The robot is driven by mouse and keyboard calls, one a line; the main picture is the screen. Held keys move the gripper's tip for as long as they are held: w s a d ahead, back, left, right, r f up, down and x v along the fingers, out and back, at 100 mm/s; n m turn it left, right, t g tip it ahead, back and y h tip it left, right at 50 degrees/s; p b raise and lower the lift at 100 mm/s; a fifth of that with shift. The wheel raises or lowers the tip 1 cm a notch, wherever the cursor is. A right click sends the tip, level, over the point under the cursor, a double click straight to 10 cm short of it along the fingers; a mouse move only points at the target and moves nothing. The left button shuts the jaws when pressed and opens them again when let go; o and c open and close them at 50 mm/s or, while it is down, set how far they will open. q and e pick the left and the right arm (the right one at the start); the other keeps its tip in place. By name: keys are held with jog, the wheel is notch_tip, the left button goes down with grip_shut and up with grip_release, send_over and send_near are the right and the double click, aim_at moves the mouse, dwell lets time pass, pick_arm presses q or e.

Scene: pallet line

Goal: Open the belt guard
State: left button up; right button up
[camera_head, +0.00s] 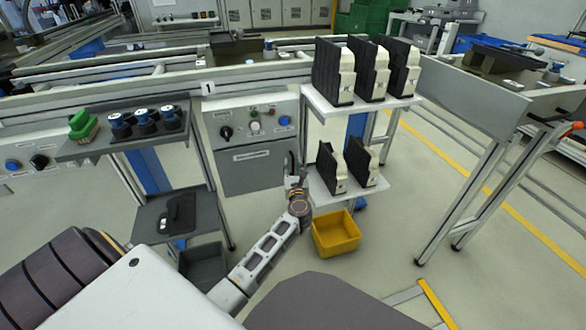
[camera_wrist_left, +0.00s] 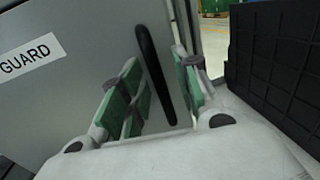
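The belt guard (camera_head: 258,170) is a grey panel below the control box, and it looks shut. In the left wrist view the guard (camera_wrist_left: 70,95) fills the left side, with part of its label reading "GUARD". Its black bar handle (camera_wrist_left: 155,75) stands near the panel's right edge. My left gripper (camera_head: 295,178) is at the guard's right side. In the left wrist view my left gripper (camera_wrist_left: 158,88) has its green-padded fingers apart, one on each side of the handle, with gaps visible. My right gripper is not in view.
Right of the guard, a two-level white shelf (camera_head: 325,197) holds several black-and-white units, close to my left gripper. A yellow bin (camera_head: 336,235) is on the floor below. To the left are a grey shelf (camera_head: 95,147) and a dark grey bin (camera_head: 203,268). Open floor lies right.

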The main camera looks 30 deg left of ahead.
pick_arm(q)
grip_shut()
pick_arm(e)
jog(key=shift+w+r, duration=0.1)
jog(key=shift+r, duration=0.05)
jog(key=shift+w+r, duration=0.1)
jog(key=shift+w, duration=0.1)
pick_arm(q)
jog(key=shift+s+d, duration=0.1)
